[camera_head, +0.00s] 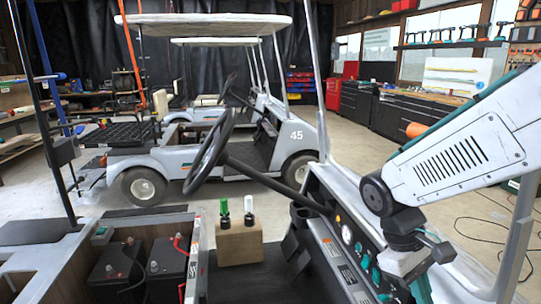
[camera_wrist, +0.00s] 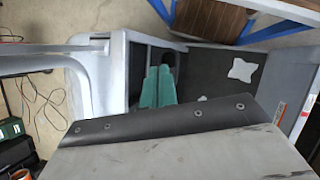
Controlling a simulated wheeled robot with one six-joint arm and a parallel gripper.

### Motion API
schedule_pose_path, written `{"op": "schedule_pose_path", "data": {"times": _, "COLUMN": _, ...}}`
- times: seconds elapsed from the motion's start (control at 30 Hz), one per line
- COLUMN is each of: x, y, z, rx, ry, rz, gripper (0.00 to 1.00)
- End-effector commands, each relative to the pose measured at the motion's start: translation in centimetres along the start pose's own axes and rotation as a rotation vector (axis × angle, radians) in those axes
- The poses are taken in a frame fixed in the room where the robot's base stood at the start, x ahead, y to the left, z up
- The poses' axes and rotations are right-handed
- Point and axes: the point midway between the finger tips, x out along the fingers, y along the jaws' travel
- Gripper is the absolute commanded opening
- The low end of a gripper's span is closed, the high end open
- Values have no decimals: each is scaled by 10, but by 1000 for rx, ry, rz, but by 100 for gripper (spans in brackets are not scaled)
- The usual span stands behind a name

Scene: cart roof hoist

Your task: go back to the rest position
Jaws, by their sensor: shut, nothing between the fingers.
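My gripper (camera_head: 421,288) hangs at the right over the cart's dashboard (camera_head: 345,240), close to its gauges and switches. In the wrist view its two green fingers (camera_wrist: 157,75) are together with nothing between them. The fingers point into the cart, toward a dark recess and dark floor. Whether they touch the dashboard, I cannot tell.
A steering wheel (camera_head: 210,150) and its column rise left of the dashboard. A wooden block (camera_head: 239,243) holds a green-topped and a white-topped item. Batteries (camera_head: 118,270) sit at lower left. Another cart (camera_head: 245,150) stands behind. A roof post (camera_head: 519,235) rises at right.

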Motion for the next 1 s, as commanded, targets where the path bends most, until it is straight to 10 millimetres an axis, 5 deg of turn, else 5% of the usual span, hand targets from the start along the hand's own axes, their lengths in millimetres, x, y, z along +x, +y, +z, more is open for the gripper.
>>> {"op": "schedule_pose_path", "data": {"times": 0.6, "x": -37, "y": -46, "z": 102, "rx": 414, "ry": 416, "rz": -259, "gripper": 0}}
{"op": "schedule_pose_path", "data": {"times": 1.0, "x": -48, "y": -40, "z": 121, "rx": 470, "ry": 517, "rz": -242, "gripper": 0}}
